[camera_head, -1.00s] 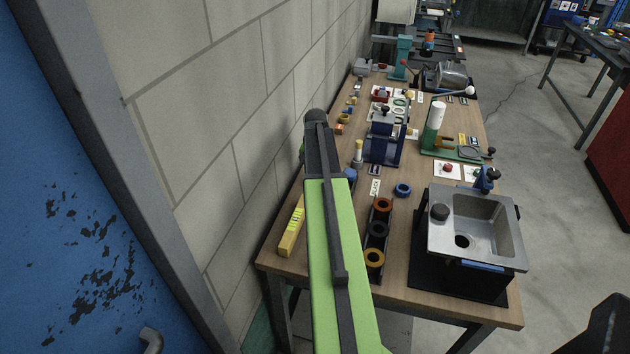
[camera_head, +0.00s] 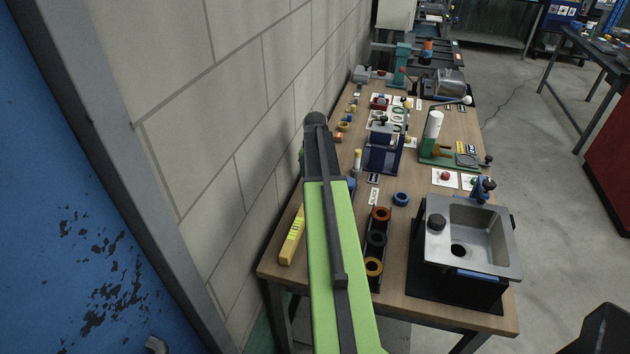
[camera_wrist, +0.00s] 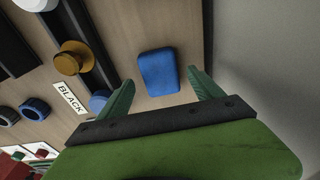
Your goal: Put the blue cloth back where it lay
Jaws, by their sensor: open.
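The blue cloth (camera_wrist: 157,72), a small folded pad with rounded corners, lies flat on the wooden bench top in the wrist view. My gripper (camera_wrist: 163,88) is open, its two green fingers spread apart. The cloth lies just ahead of and between the fingertips, with bare wood around it, and nothing is held. How high the fingers are above the bench I cannot tell. In the head view my green arm hides the cloth and the gripper.
A BLACK label (camera_wrist: 70,98) and a blue round piece (camera_wrist: 98,101) lie left of the gripper. The head view shows a ring rack (camera_head: 376,262), a yellow bar (camera_head: 292,237) by the wall, and a metal sink (camera_head: 480,225) at the right.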

